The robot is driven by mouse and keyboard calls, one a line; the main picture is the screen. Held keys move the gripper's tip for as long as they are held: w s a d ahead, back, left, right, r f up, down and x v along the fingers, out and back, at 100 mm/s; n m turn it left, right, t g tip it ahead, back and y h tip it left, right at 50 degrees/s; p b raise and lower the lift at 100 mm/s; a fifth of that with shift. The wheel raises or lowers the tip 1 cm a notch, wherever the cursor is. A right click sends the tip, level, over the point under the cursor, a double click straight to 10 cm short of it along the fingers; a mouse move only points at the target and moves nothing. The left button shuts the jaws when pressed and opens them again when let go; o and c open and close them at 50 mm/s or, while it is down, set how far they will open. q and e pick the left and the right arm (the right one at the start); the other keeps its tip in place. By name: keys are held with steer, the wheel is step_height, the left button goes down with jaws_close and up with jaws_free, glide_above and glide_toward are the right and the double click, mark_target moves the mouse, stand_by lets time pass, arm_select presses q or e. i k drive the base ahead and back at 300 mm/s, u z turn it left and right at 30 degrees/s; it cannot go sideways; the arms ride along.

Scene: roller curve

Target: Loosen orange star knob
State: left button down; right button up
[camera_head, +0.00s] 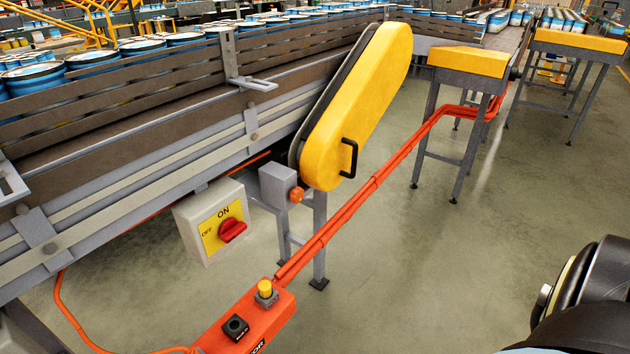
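The orange star knob (296,195) sits on the side of a grey post under the lower end of the yellow guard (358,110). The guard is closed over its drive and has a black handle (348,158) near its lower end. Neither of my grippers shows in the head view. A dark rounded part of my own body is at the lower right, well apart from the knob.
A grey switch box (207,222) with a red rotary switch (232,230) hangs left of the knob. An orange control box (245,325) with a yellow button and orange cables stands in front. Cans fill the conveyor (150,110).

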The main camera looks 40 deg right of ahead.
mark_target(297, 195)
steer(key=z, duration=1.55)
steer(key=k, duration=0.95)
steer(key=z, duration=1.4)
steer(key=i, duration=2.25)
steer(key=u, duration=1.7)
steer(key=i, duration=0.8)
steer(key=u, duration=0.7)
